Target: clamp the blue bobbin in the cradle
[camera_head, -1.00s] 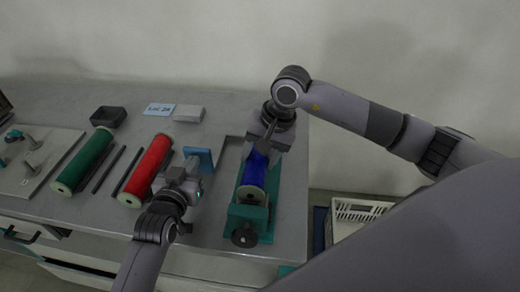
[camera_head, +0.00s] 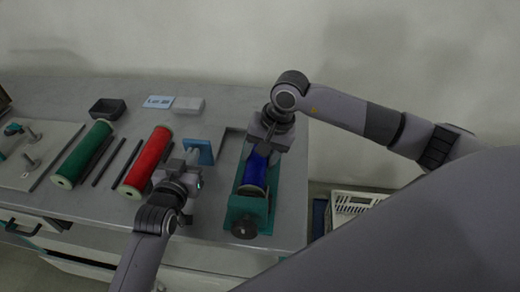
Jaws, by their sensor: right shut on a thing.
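The blue bobbin (camera_head: 255,172) lies lengthwise in the green cradle (camera_head: 272,200), its pale near end just behind the cradle's front block. A dark round knob (camera_head: 244,228) sits at the cradle's near end. My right gripper (camera_head: 263,150) is shut on the bobbin's far part from above and hides its far end. My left gripper (camera_head: 186,160) is low over the table, left of the cradle, beside a blue plate (camera_head: 199,150) with a short pale shaft. Its fingers are too small and covered to tell whether they are open or shut.
A red bobbin (camera_head: 147,161) and a green bobbin (camera_head: 84,153) lie to the left, with dark rods (camera_head: 118,164) between them. A black bin (camera_head: 108,109), a label card (camera_head: 159,101) and a pale block (camera_head: 188,105) stand behind. A white basket (camera_head: 352,203) is beyond the table's right edge.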

